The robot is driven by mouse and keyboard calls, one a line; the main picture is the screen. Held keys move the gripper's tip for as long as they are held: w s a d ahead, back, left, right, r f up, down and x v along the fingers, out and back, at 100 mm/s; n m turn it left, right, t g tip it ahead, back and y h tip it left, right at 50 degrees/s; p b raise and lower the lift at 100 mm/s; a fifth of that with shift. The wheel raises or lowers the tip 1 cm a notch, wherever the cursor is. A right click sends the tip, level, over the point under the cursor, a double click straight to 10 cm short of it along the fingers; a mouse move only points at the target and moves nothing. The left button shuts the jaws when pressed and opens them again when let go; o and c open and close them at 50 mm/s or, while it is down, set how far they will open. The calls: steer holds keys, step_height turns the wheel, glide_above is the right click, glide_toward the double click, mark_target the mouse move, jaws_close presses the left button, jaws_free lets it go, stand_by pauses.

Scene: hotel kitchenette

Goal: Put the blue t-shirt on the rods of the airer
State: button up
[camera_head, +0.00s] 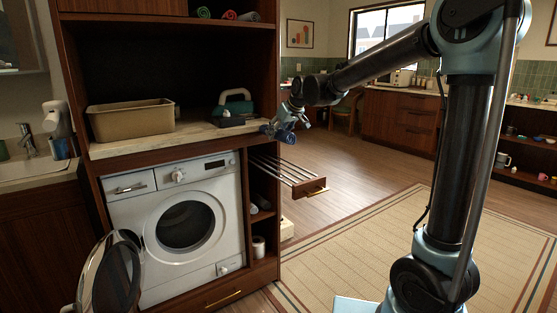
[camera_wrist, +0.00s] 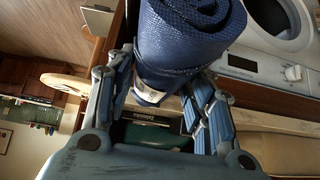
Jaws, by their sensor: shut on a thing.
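The blue t-shirt (camera_wrist: 185,40) is a rolled, textured dark blue bundle in the wrist view. My gripper (camera_wrist: 162,78) is shut on it, with one finger on each side of the roll. In the head view my gripper (camera_head: 284,130) is at the right front edge of the counter, above the inner end of the airer. The airer (camera_head: 284,169) is pulled out to the right of the washing machine. Its several thin rods run out to a wooden front with a brass handle, and they look bare. The t-shirt is small and partly covered by my gripper in the head view.
The washing machine (camera_head: 203,223) has its round door (camera_head: 110,275) open at the left. A tan bin (camera_head: 131,121) and a teal iron (camera_head: 236,103) stand on the counter (camera_head: 180,137). Rolled cloths (camera_head: 228,15) lie on the upper shelf. Floor right of the airer is clear.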

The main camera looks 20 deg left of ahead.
mark_target(292, 138)
step_height(292, 138, down, 11)
steer(key=shift+r, duration=0.1)
stand_by(0.5)
steer(key=o, duration=1.2)
steer(key=shift+c, duration=0.2)
steer(key=v, duration=1.2)
steer(key=shift+d, duration=0.1)
